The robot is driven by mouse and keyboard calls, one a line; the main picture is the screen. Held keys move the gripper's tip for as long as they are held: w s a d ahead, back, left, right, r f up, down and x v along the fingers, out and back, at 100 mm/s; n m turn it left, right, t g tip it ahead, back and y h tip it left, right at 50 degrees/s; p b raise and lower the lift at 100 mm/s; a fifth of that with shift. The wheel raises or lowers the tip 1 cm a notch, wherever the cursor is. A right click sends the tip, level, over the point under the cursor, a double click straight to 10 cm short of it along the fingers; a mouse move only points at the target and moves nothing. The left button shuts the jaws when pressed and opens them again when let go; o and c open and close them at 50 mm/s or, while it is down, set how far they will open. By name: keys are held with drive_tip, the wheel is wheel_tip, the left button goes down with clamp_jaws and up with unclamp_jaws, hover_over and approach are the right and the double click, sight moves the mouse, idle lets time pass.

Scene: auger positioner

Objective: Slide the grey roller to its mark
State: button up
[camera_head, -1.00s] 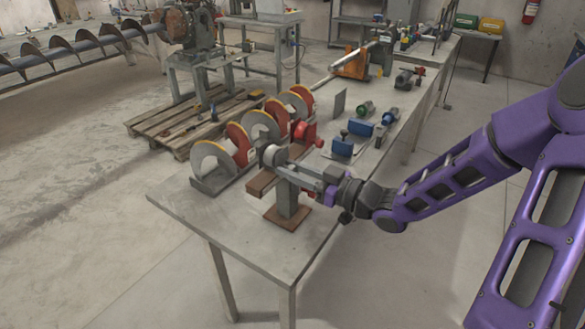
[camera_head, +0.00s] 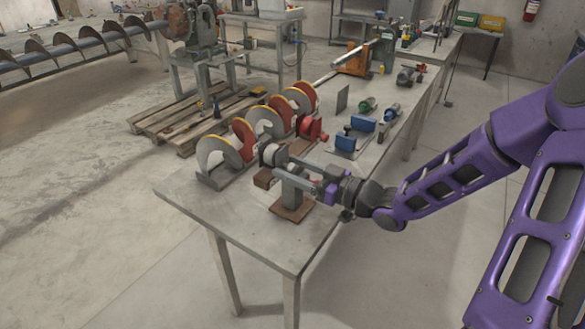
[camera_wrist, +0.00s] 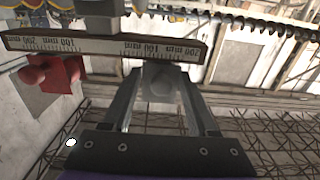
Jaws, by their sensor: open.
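A pale grey round piece, apparently the grey roller (camera_head: 269,153), shows in the head view at the far end of my gripper, beside the auger stand. My gripper (camera_head: 284,168) reaches left over the near end of the table, close to a grey post (camera_head: 291,192). In the wrist view my gripper (camera_wrist: 158,92) has its two fingers apart, with a grey round-ended part between them; I cannot tell whether they touch it. A scale bar (camera_wrist: 105,46) with millimetre numbers lies beyond the fingertips, with a grey block at its upper edge. I cannot make out the mark.
The auger (camera_head: 242,141) with red and pale flights stands on the table (camera_head: 250,228) left of my gripper. A red knob (camera_wrist: 62,75) shows in the wrist view. Blue blocks (camera_head: 363,124) stand farther back. The table's near corner is bare.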

drive_tip(key=p+v, duration=0.2)
drive_tip(key=v, duration=1.5)
drive_tip(key=shift+d, duration=0.2)
drive_tip(key=shift+s, duration=0.1)
